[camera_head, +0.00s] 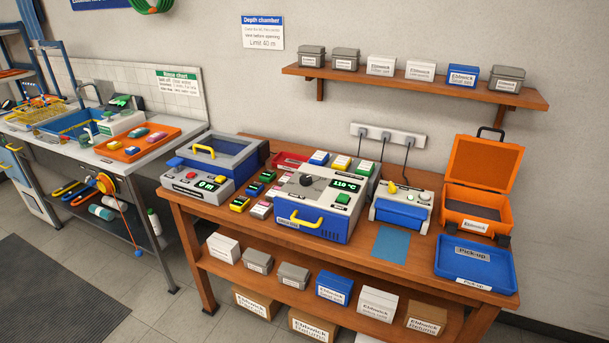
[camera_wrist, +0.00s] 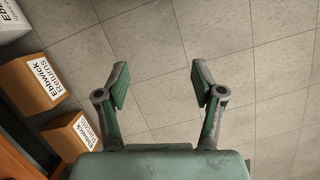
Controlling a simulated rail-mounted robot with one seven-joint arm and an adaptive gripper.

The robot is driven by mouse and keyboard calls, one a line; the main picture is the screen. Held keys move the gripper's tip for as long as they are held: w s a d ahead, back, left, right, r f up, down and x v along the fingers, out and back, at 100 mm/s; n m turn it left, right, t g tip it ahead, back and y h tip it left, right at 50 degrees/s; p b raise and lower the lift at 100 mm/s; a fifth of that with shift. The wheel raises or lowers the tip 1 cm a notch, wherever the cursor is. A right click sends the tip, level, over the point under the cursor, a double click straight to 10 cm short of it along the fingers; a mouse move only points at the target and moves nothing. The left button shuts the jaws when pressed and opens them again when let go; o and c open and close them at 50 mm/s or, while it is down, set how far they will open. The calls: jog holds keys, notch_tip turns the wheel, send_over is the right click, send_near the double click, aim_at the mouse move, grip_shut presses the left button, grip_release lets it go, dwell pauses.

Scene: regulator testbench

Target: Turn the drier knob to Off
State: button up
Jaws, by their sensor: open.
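A grey and blue machine (camera_head: 318,200) stands in the middle of the wooden bench in the head view. Its display reads 110 °C, so I take it for the drier. A black round knob (camera_head: 306,182) sits on its sloped top, left of the display. The knob's exact setting is too small to read. A green button (camera_head: 343,198) is below the display, and a yellow handle (camera_head: 307,221) is on the blue front. My gripper (camera_wrist: 160,82) is open and empty in the wrist view, over the floor, away from the knob. It does not show in the head view.
Left of the machine are small coloured blocks and a chamber unit (camera_head: 197,180) reading 0 m. Right are a smaller blue-fronted device (camera_head: 402,207), a blue mat (camera_head: 391,243), a blue pick-up tray (camera_head: 476,263) and an open orange case (camera_head: 480,180). Cardboard boxes (camera_wrist: 44,83) stand left of my gripper.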

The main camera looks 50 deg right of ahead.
jog(key=w+d+r+m+t, duration=0.2)
jog(key=w+d+r+t, duration=0.15)
jog(key=w+r, duration=0.95)
jog(key=w+d+r+m+h, duration=0.2)
jog(key=w+d+r+m, duration=0.4)
jog(key=w+d+r, duration=0.65)
notch_tip(320, 180, up, 39)
jog(key=m+g+h+b, duration=0.1)
jog(key=m+g+h, duration=0.1)
jog(key=m, duration=1.4)
send_over(306, 177)
jog(key=w+a, duration=0.3)
jog(key=a, duration=0.3)
jog(key=b+x, duration=0.2)
jog(key=x, duration=1.4)
jog(key=shift+s+b, duration=0.1)
jog(key=shift+b, duration=0.2)
jog(key=c, duration=1.1)
